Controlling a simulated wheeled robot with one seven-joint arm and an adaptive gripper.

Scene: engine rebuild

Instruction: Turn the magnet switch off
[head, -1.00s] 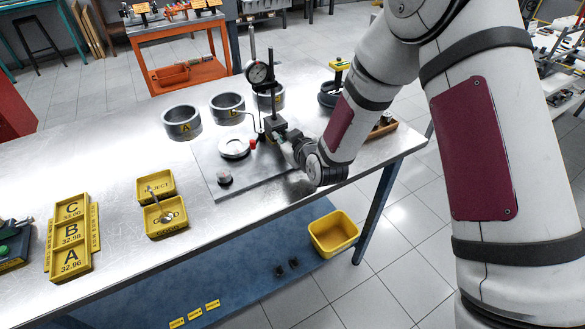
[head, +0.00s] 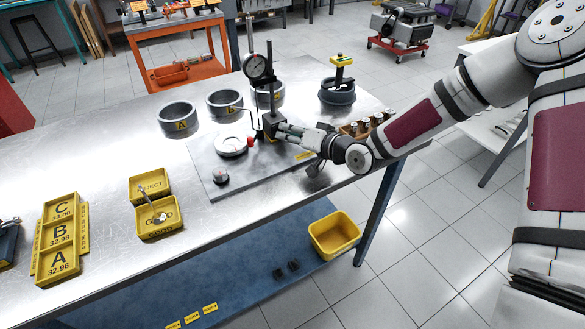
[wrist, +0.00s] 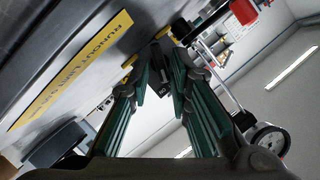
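The magnet base (head: 273,124) is a dark block on a grey plate, carrying the post and dial gauge (head: 257,67). Its switch cannot be made out in the head view. My gripper (head: 281,131) is at the right side of this base, pointing left, close to it. In the wrist view my gripper's teal fingers (wrist: 160,78) stand apart on both sides of a dark block (wrist: 158,60) with a small pale mark. I cannot tell whether they touch it. The dial gauge also shows in the wrist view (wrist: 268,139).
A round part (head: 232,146) and a red knob (head: 250,141) are left of the base. Rings (head: 178,117) stand behind the plate (head: 207,178). A wooden box of small parts (head: 351,129) is beside my arm.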

